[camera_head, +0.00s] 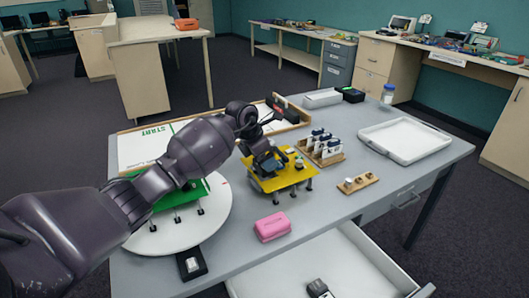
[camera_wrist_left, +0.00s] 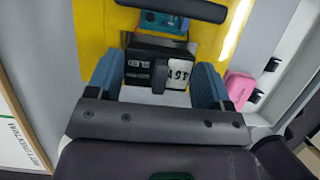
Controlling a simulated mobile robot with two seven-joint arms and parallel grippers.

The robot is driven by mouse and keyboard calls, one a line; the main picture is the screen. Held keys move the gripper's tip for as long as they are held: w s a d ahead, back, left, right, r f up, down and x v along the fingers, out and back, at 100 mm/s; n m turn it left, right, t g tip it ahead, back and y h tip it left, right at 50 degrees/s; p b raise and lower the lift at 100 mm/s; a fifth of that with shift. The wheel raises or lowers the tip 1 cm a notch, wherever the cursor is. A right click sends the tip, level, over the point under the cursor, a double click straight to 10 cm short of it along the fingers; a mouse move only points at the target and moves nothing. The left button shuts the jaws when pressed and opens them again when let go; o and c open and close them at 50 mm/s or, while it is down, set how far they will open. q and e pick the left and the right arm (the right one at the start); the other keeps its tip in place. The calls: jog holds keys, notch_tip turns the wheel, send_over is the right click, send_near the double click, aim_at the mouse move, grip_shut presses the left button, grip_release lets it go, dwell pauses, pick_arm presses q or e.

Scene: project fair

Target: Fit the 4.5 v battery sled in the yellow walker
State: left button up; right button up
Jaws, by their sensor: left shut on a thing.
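The yellow walker (camera_head: 287,181) stands on dark legs on the grey table, in the middle of the head view. Its yellow deck (camera_wrist_left: 92,32) fills the top of the left wrist view. My left gripper (camera_head: 266,162) is over the walker's deck. A teal part (camera_wrist_left: 163,22) lies just beyond the sled. I cannot tell whether the sled touches the deck. My right gripper is not in view.
A green walker (camera_head: 190,193) stands on a white disc (camera_head: 215,222), partly behind my left arm. A pink box (camera_head: 272,227), a wooden rack (camera_head: 334,159) of sleds and a small wooden block (camera_head: 347,188) are nearby. A white tray (camera_head: 405,153) is right. A drawer (camera_head: 285,282) stands open in front.

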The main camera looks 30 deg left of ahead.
pick_arm(q)
jog(key=shift+f, duration=0.8)
jog(key=shift+r, duration=0.1)
jog(key=shift+f, duration=0.2)
jog(key=shift+f, duration=0.1)
dwell(0.6)
jog(key=shift+f, duration=0.2)
